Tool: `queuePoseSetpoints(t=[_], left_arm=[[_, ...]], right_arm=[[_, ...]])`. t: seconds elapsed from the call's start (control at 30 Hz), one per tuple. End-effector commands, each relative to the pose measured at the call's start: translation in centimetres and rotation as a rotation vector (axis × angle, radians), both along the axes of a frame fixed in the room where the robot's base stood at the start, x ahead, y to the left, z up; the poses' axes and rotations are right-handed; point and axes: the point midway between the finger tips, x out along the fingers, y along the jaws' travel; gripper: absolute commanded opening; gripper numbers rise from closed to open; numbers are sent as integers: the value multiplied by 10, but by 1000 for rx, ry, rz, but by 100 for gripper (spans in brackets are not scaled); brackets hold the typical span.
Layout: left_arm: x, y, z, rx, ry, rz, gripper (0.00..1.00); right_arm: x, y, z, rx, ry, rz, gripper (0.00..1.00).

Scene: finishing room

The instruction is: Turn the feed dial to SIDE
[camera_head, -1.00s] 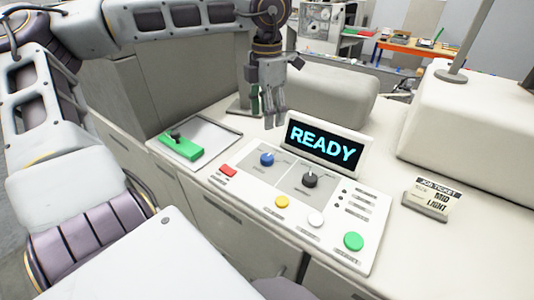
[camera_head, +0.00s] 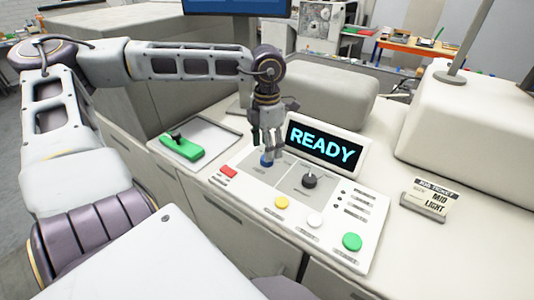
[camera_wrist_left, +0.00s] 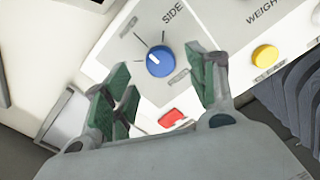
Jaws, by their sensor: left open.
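The control panel (camera_head: 335,222) lies on the counter. Its blue dial (camera_head: 266,162) is at the upper left, and it also shows in the left wrist view (camera_wrist_left: 159,61). There, the word SIDE (camera_wrist_left: 172,13) is printed above the dial. My left gripper (camera_head: 267,146) is open and empty, pointing down just above the blue dial. In the left wrist view its green-padded fingers stand on either side of the dial, apparently without touching it. My right gripper is not in view.
A black dial (camera_head: 310,181) sits right of the blue one. Red (camera_head: 229,172), yellow (camera_head: 281,203), white (camera_head: 315,221) and green (camera_head: 352,242) buttons line the front. A READY screen (camera_head: 322,146) stands behind. A job ticket (camera_head: 430,201) reads MID LIGHT.

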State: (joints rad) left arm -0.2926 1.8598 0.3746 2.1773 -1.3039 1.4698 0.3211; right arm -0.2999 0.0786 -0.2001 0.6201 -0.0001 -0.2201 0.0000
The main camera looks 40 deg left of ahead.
Motion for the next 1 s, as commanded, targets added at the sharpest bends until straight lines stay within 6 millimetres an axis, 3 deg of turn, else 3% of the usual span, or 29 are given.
queuePoseSetpoints(t=[0.4,0.83,1.0], left_arm=[[0,0,-33,0,1,-1,57],[0,0,-37,0,1,-1,57],[0,0,-37,0,0,-1,37]], right_arm=[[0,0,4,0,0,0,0],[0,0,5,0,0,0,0],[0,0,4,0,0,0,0]])
